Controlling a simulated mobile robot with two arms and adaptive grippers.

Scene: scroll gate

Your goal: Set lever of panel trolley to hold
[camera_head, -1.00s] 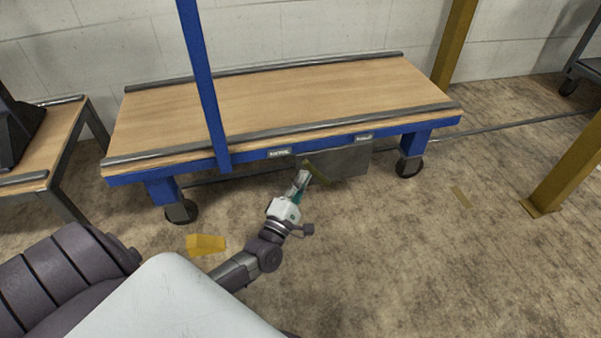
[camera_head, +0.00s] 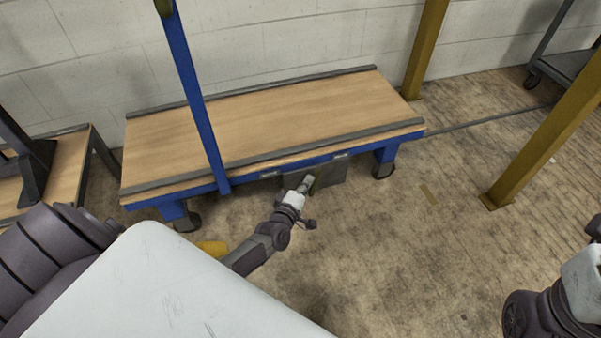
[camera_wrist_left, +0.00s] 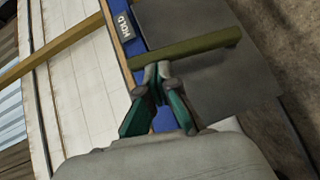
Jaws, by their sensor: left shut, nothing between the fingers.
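The panel trolley (camera_head: 250,108) has a wooden top and a blue frame. A grey plate (camera_head: 330,178) hangs under its front edge; it also shows in the wrist view (camera_wrist_left: 228,88). An olive lever (camera_wrist_left: 195,47) crosses the plate near the blue rail, and a "HOLD" label (camera_wrist_left: 125,25) sits on the rail beside it. In the head view the lever (camera_head: 317,182) is small and partly hidden by my gripper. My left gripper (camera_wrist_left: 157,72) is shut and empty, its tips close beside one end of the lever. Whether they touch it, I cannot tell.
A blue post (camera_head: 196,95) rises at the trolley's front left. Yellow posts (camera_head: 425,45) stand behind and to the right. Another wooden-topped bench (camera_head: 60,165) is at the left. The floor in front right of the trolley is open. My right arm shows at the lower right.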

